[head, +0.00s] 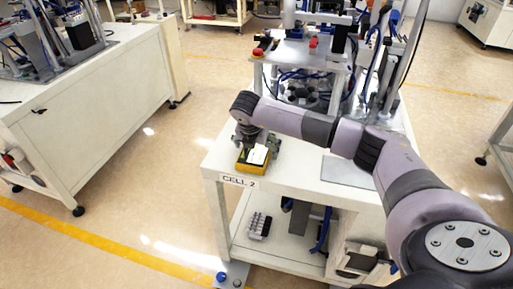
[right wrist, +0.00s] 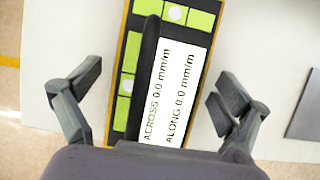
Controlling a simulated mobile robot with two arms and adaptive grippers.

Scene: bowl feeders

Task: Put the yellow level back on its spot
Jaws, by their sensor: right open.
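The yellow level (head: 251,168) lies at the front left corner of the table marked CELL 2 (head: 290,168). In the right wrist view the level (right wrist: 119,85) has a thin yellow edge, a dark top, green vials and a white display reading ACROSS 0.0 and ALONG 0.0 mm/m. A dark bar runs along its top. My right gripper (right wrist: 160,88) is open, with one finger on each side of the level and a visible gap to both. In the head view my right gripper (head: 249,142) is above the level. My left gripper is not in view.
A flat grey plate (head: 346,172) lies on the table to the right of the level; it also shows in the right wrist view (right wrist: 307,112). The bowl feeder machinery (head: 300,85) stands behind. Another white bench (head: 90,95) is at the left, across a floor gap.

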